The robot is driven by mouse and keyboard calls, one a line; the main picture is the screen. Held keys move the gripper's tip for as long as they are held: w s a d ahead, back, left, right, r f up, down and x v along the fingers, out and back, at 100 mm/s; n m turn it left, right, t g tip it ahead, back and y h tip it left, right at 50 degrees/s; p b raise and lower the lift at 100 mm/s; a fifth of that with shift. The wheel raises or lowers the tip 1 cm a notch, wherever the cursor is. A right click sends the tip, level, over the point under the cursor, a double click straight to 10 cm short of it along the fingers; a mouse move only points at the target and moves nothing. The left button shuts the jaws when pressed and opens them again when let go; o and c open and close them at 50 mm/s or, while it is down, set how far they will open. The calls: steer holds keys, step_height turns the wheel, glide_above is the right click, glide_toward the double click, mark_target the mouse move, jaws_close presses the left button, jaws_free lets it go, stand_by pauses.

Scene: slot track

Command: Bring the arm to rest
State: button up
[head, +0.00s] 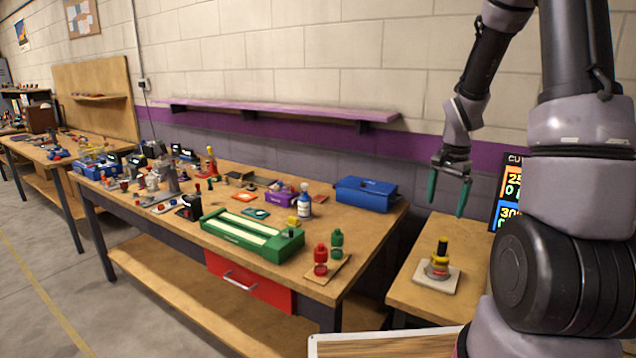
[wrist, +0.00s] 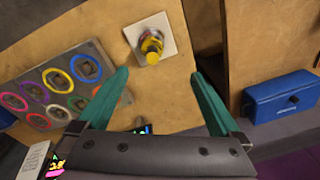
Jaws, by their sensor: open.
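My gripper (head: 449,196) hangs from my arm at the right of the head view, with its two green fingers pointing down. It is open and empty, in the air above the small side table (head: 408,293). In the wrist view my gripper (wrist: 160,100) shows its fingers spread wide with nothing between them. A yellow and red piece with a black top (head: 438,262) stands on a pale square base on the side table, below the fingers. It also shows in the wrist view (wrist: 152,46), beyond the fingertips.
The long workbench (head: 200,235) holds a green slotted track (head: 250,236), a blue toolbox (head: 366,194) and many small parts. A purple shelf (head: 275,111) runs along the wall. A board with coloured rings (wrist: 58,88) lies on the side table. A dark sign (head: 508,190) stands behind.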

steer(key=s+a+r+n+t, duration=0.2)
steer(key=s+a+r, duration=0.15)
steer(key=r, duration=0.45)
steer(key=s+a+r+n+t, duration=0.1)
steer(key=s+a+r+n, duration=0.2)
steer(key=r, duration=0.6)
steer(key=s+a+r+n+t+y, duration=0.1)
steer(key=s+a+r, duration=0.1)
steer(key=s+r, duration=0.2)
steer(key=s+a+r+n+t+y, duration=0.1)
steer(key=s+a+r+t, duration=0.1)
steer(key=s, duration=0.6)
step_height(320, 180, up, 2)
steer(key=shift+s+a+r+n, duration=0.1)
steer(key=shift+s+a+n, duration=0.2)
steer(key=shift+a, duration=0.15)
